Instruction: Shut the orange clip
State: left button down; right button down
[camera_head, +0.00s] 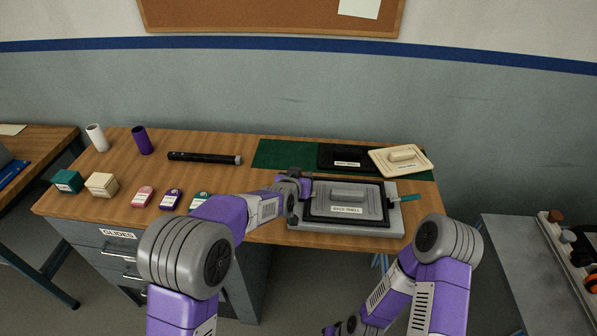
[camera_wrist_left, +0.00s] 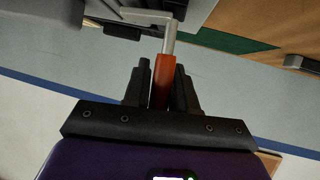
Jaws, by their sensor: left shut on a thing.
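The orange clip (camera_wrist_left: 163,82) shows in the left wrist view as an orange-red lever with a bare metal shank running up to the grey press. My left gripper (camera_head: 297,186) is at the left side of the grey press (camera_head: 345,228) in the head view. Its two dark fingers (camera_wrist_left: 161,88) are shut on the orange lever, one on each side. In the head view the gripper hides the clip. A dark lid (camera_head: 345,197) with a label lies on the press. My right arm is low at the right, and its hand is only partly visible at the bottom edge.
A teal-handled clip (camera_head: 409,198) sticks out at the press's right side. Behind lie a black plate (camera_head: 340,157), a cream plate (camera_head: 400,159) and a green mat (camera_head: 280,152).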

pick_arm(q)
jog(key=shift+d+y+p, duration=0.25)
jog(key=shift+y+p, duration=0.05)
jog(key=shift+p, duration=0.15)
jog(key=shift+m, duration=0.3)
jog(key=c, duration=1)
grip_release()
jog(key=shift+f, duration=0.1)
jog(key=v, duration=0.7)
jog(key=shift+s+p, duration=0.3)
jog(key=shift+p, duration=0.15)
